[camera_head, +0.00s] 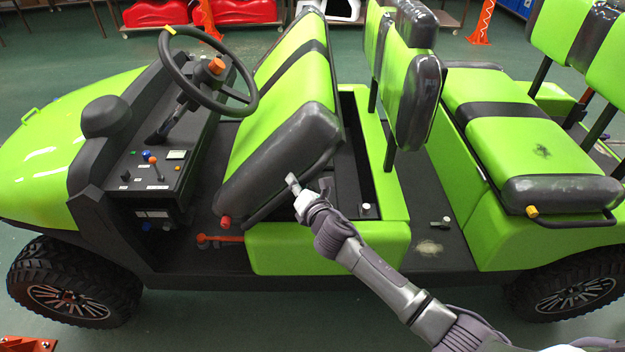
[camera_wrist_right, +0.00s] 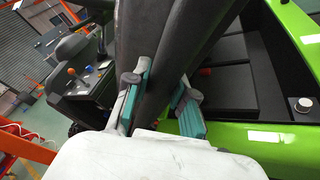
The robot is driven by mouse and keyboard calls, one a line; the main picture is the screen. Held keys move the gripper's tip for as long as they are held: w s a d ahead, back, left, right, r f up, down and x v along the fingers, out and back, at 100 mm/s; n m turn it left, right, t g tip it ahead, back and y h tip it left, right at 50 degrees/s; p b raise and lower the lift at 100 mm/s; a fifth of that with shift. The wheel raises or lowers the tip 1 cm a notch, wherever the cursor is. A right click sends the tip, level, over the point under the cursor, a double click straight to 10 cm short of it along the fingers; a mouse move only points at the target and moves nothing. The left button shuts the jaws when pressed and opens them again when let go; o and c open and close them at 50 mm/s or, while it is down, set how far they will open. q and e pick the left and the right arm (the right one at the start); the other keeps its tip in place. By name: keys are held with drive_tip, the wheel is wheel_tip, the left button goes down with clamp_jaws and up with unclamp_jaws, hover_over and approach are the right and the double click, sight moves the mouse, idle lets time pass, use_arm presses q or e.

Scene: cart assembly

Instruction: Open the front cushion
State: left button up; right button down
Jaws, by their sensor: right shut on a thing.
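The front cushion (camera_head: 290,90) is bright green with a black stripe and a dark grey padded end. In the head view it stands tilted up, its rear edge raised off the green seat base (camera_head: 372,150), with the dark compartment below exposed. My right gripper (camera_head: 296,186) is at the cushion's near end, by the dark bar under it. In the right wrist view its teal-padded fingers (camera_wrist_right: 160,100) stand on both sides of a dark part of the cushion's end (camera_wrist_right: 165,55). The exact contact is partly hidden. My left gripper is not in view.
The steering wheel (camera_head: 208,72) and dashboard (camera_head: 150,165) are in front of the cushion. Behind are the front backrest (camera_head: 410,85) and the closed rear cushion (camera_head: 520,145). A red lever (camera_head: 220,238) lies low by the seat base. A silver-topped knob (camera_head: 366,208) sits on the base.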

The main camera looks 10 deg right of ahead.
drive_tip(key=shift+w+a+r+p, duration=0.2)
drive_tip(key=shift+a+r+p, duration=0.25)
drive_tip(key=shift+a+r, duration=0.25)
drive_tip(key=shift+n, duration=0.3)
drive_tip(key=c, duration=1.2)
unclamp_jaws()
drive_tip(key=shift+a, duration=0.1)
drive_tip(key=shift+o, duration=1.3)
drive_tip(key=shift+a, duration=0.1)
drive_tip(key=shift+a+f, duration=0.1)
drive_tip(key=v, duration=1.2)
